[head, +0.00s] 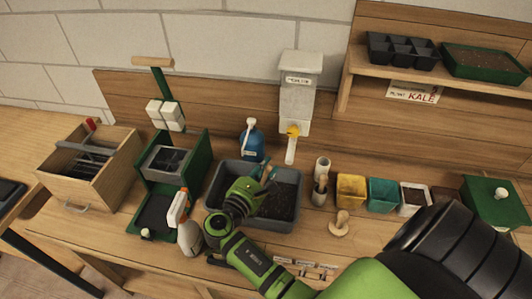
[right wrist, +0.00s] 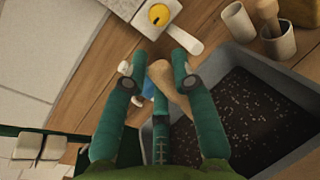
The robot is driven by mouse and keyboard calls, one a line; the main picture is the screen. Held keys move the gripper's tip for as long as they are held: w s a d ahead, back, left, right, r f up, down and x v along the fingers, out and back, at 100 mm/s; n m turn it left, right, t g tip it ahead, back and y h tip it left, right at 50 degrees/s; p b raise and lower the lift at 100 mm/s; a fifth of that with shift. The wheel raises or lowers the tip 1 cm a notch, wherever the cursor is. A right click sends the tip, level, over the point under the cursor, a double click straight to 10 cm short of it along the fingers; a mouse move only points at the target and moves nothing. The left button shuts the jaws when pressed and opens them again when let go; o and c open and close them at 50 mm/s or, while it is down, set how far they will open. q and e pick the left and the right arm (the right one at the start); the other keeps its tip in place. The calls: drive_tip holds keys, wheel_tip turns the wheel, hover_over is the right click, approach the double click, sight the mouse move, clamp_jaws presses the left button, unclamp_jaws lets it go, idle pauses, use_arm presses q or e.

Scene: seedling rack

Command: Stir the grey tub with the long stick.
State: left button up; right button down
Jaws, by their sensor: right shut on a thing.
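The grey tub (head: 294,178) stands on the bench with dark soil in it. Its rim (right wrist: 258,55) and speckled soil also show in the right wrist view. My right gripper (head: 266,172) is above the tub, toward its far side. In the right wrist view its green fingers (right wrist: 160,78) are closed around a pale wooden stick (right wrist: 170,82). Only a short, thick part of the stick shows; the fingers hide the rest, and I cannot tell whether it touches the soil. My left gripper is not in view.
A spray bottle (head: 188,232) stands close at the tub's left. A blue bottle (head: 252,142) and a white dispenser (head: 299,88) are behind it. Cups (head: 321,168) and small pots (head: 351,188) stand to the right. A green press (head: 185,160) is farther left.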

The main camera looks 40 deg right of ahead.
wheel_tip(320, 180, up, 13)
drive_tip(key=shift+f, duration=0.2)
idle(0.6)
drive_tip(key=shift+f, duration=0.1)
idle(0.4)
